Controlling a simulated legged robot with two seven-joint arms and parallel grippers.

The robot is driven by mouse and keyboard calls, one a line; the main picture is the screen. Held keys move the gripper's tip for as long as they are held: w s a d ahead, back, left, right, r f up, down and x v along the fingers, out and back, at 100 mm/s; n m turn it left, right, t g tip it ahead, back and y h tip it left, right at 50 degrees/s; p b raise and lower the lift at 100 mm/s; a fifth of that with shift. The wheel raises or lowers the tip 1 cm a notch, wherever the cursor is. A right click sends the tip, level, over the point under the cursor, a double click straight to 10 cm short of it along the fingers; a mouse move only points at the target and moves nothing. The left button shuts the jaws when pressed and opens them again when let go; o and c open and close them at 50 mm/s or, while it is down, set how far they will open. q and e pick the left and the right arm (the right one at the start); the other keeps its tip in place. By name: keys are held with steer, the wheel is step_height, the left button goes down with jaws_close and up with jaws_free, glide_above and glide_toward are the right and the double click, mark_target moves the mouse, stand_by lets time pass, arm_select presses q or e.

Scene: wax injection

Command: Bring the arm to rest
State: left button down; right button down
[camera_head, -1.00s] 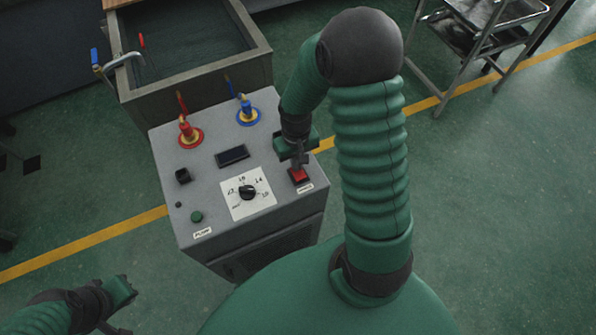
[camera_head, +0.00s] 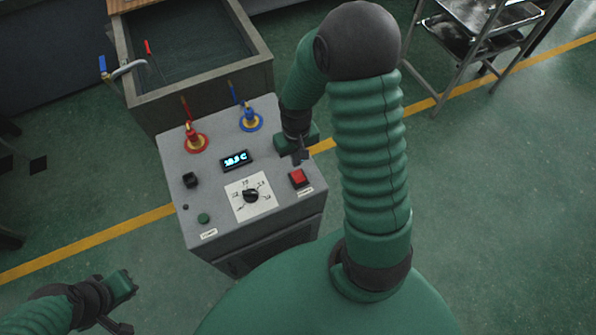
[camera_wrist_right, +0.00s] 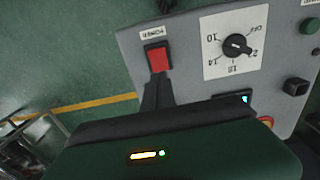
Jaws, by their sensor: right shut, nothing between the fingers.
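The grey control box (camera_head: 222,185) stands in front of me in the head view. Its red switch (camera_head: 298,178) is near the right edge, and it also shows in the right wrist view (camera_wrist_right: 158,59). My right gripper (camera_head: 300,160) is shut and empty, just behind the red switch in the head view. Its dark fingers (camera_wrist_right: 157,94) point at the switch in the right wrist view; I cannot tell whether they touch it. The display (camera_head: 235,160) is lit with blue digits. My left gripper (camera_head: 128,305) is at the lower left, away from the box; its finger gap is unclear.
A dial (camera_head: 250,196) and red (camera_head: 195,140) and blue (camera_head: 250,120) valves stand up from the box top. A grey tank (camera_head: 200,85) is behind it. A metal cart (camera_head: 480,40) stands at the upper right. The floor between is clear.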

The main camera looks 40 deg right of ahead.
arm_select(q)
steer(key=shift+r, duration=0.45)
arm_select(e)
steer(key=shift+r, duration=0.45)
